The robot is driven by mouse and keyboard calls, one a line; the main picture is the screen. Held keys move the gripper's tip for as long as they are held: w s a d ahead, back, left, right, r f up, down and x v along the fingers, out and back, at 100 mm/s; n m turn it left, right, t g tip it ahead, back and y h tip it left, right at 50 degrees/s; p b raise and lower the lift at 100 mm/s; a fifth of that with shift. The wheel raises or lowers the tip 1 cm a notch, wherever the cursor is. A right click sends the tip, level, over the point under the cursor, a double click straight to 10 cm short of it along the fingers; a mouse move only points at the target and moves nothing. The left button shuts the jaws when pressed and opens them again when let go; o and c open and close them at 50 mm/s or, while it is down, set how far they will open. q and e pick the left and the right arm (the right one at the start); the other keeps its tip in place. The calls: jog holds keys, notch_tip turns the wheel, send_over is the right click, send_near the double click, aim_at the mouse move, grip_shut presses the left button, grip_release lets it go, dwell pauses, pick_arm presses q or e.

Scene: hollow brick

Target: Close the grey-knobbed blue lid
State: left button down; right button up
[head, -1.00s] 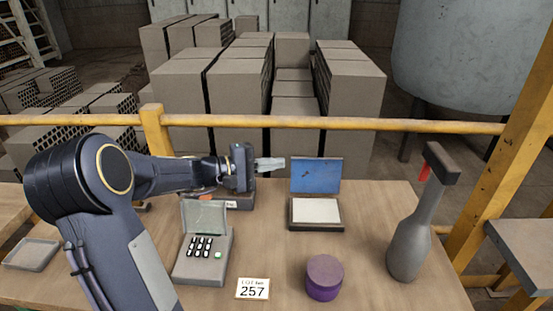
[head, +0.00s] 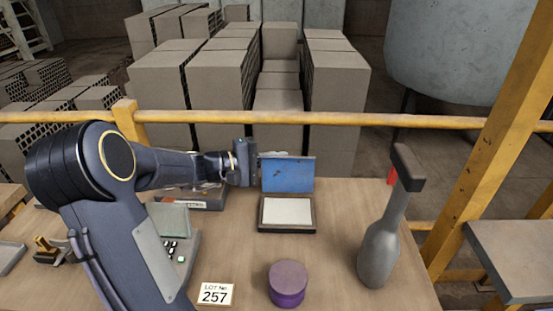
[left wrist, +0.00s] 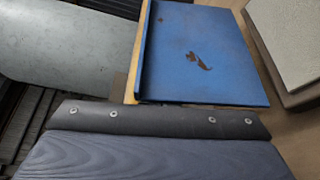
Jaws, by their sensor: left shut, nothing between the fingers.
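The blue lid (head: 287,175) stands open, raised at the back of a dark low box with a pale top (head: 287,212). My left gripper (head: 284,154) is shut and empty at the lid's upper edge. Its pale fingers reach rightward and look partly hidden behind the lid; I cannot tell whether they touch it. In the left wrist view the lid (left wrist: 210,50) shows a dark worn patch, close beyond the dark gripper body. No grey knob shows on the lid. My right gripper is out of view.
A keypad device with a raised flap (head: 170,218) stands left, partly behind my arm. A purple round container (head: 287,284) and a grey bottle-shaped object (head: 379,255) stand in front and right. A yellow rail (head: 330,119) runs behind the table.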

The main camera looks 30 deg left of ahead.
aim_at(274, 161)
pick_arm(q)
jog(key=s+b, duration=0.1)
jog(key=s+d+r+b, duration=0.1)
jog(key=shift+s+d+b, duration=0.1)
jog(key=shift+d+b, duration=0.1)
jog(key=shift+b, duration=0.15)
jog(key=shift+s+r, duration=0.1)
jog(key=shift+r, duration=0.05)
